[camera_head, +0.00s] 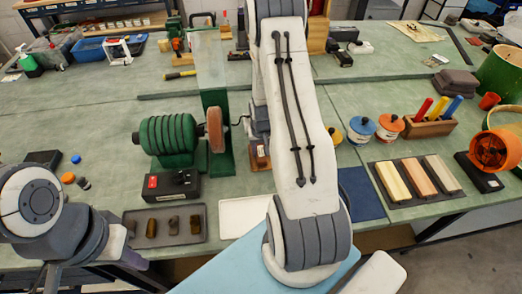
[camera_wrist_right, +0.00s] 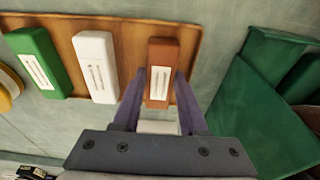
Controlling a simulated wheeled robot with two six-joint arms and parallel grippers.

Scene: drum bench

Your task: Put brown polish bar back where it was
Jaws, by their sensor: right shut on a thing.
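The brown polish bar (camera_wrist_right: 161,62), with a white label, is between the two fingers of my right gripper (camera_wrist_right: 158,100), which is shut on it. The bar is over the right end of a wooden tray (camera_wrist_right: 138,38); I cannot tell whether it touches the tray floor. A white bar (camera_wrist_right: 97,62) and a green bar (camera_wrist_right: 38,65) lie to its left in the tray. In the head view my right arm hides most of the tray. My left gripper (camera_head: 134,258) is low at the left, mostly hidden by its own arm; its opening is unclear.
A green machine housing (camera_wrist_right: 262,118) stands close right of the tray in the wrist view. In the head view a green polishing lathe (camera_head: 170,135) with a wheel stands left of my right arm. A grey tray (camera_head: 190,228) with dark pieces lies in front.

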